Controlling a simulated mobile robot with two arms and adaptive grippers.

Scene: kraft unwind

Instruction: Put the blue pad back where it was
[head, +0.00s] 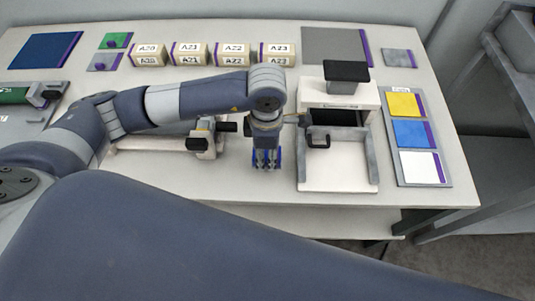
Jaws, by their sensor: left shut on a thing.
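My left gripper (267,160) points down over the table between the grey-and-white device and the white-and-black machine. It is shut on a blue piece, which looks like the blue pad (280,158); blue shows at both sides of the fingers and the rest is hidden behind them. On the grey tray (420,181) at the right, a blue square (410,133) lies between a yellow square (404,104) and a white square (418,166), each with a purple strip along its right side. My right gripper is not in view.
The white machine (338,178) with a black top stands just right of my left gripper. A device (202,146) stands to its left, partly under my arm. Several labelled boxes (190,54) line the back. A large blue sheet (45,50) and a grey sheet (335,46) lie at the back.

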